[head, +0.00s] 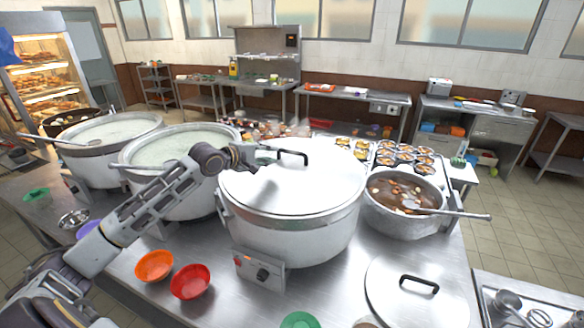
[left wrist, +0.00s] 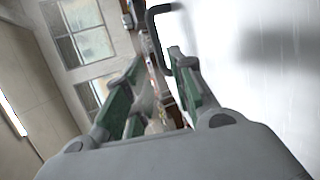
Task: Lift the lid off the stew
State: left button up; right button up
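A large white stockpot (head: 290,230) stands mid-counter with its broad pale lid (head: 300,190) on. The lid has a black bar handle (head: 292,153). My left gripper (head: 266,154) is just left of that handle, over the lid's far-left part. In the left wrist view, the gripper (left wrist: 155,60) has its green-padded fingers apart and nothing between them. The handle (left wrist: 152,22) is just beyond the fingertips, near the right finger; contact cannot be told. The lid surface (left wrist: 285,95) fills the right side there. My right gripper is not in view.
Two open pots of pale congee (head: 178,146) stand left. An open pot of brown stew (head: 400,192) with a ladle stands right. A loose lid (head: 418,295) lies at front right. Orange (head: 154,265) and red bowls (head: 190,281) sit in front.

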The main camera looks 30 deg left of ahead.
aim_at(291, 153)
pick_arm(q)
jog(key=shift+p+x, duration=0.4)
jog(key=shift+x, duration=1.4)
jog(key=shift+p+x, duration=0.3)
jog(key=shift+x, duration=1)
jog(key=shift+w+d+f, duration=0.1)
jog(key=shift+w+d, duration=0.05)
jog(key=shift+w, duration=0.05)
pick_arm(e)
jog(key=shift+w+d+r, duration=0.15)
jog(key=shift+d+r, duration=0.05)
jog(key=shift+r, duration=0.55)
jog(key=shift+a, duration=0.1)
pick_arm(q)
jog(key=shift+w+d+f+p, duration=0.1)
jog(key=shift+w+d+p, duration=0.3)
jog(key=shift+w, duration=0.2)
jog(key=shift+w+d+f+p, duration=0.1)
jog(key=shift+w+d+p, duration=0.25)
jog(key=shift+w, duration=0.25)
jog(key=shift+p+x, duration=0.3)
jog(key=shift+x, duration=0.95)
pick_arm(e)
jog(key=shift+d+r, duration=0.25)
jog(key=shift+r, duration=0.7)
pick_arm(q)
jog(key=shift+f, duration=0.1)
